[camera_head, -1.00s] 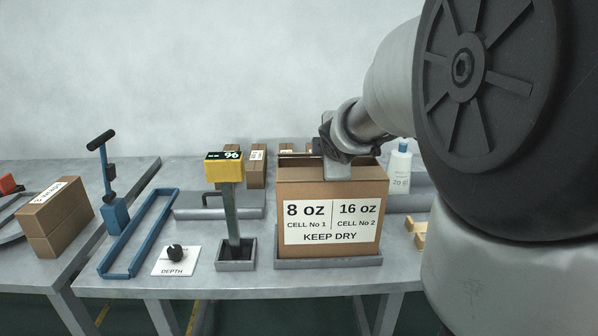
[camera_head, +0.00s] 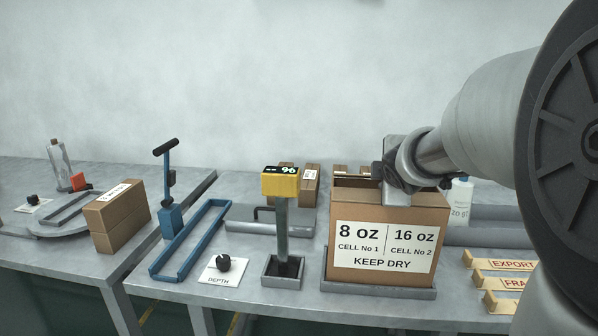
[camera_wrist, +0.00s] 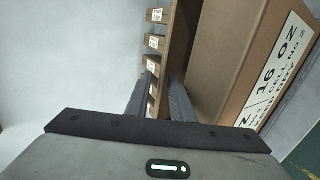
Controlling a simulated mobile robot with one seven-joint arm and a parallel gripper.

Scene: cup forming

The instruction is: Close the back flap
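The brown carton (camera_head: 343,212) stands upright in a grey tray (camera_head: 380,291), its printed label facing me. Its top shows a narrow opening and a raised brown strip at the rear, which looks like the back flap (camera_head: 350,183). My gripper (camera_head: 380,172) is at the carton's top rear, right of the middle, and hides part of that edge. In the wrist view the two fingers (camera_wrist: 156,98) are apart with a narrow gap, beside the carton (camera_wrist: 235,50) and its upright brown edge (camera_wrist: 180,38). I cannot tell whether they touch the flap.
A yellow display (camera_head: 281,183) on a post stands left of the carton. A white bottle (camera_head: 461,200) is behind right, and labelled wooden blocks (camera_head: 500,264) lie at right. Small boxes (camera_head: 309,186) stand behind. A blue frame (camera_head: 190,240) and depth knob (camera_head: 223,263) are left.

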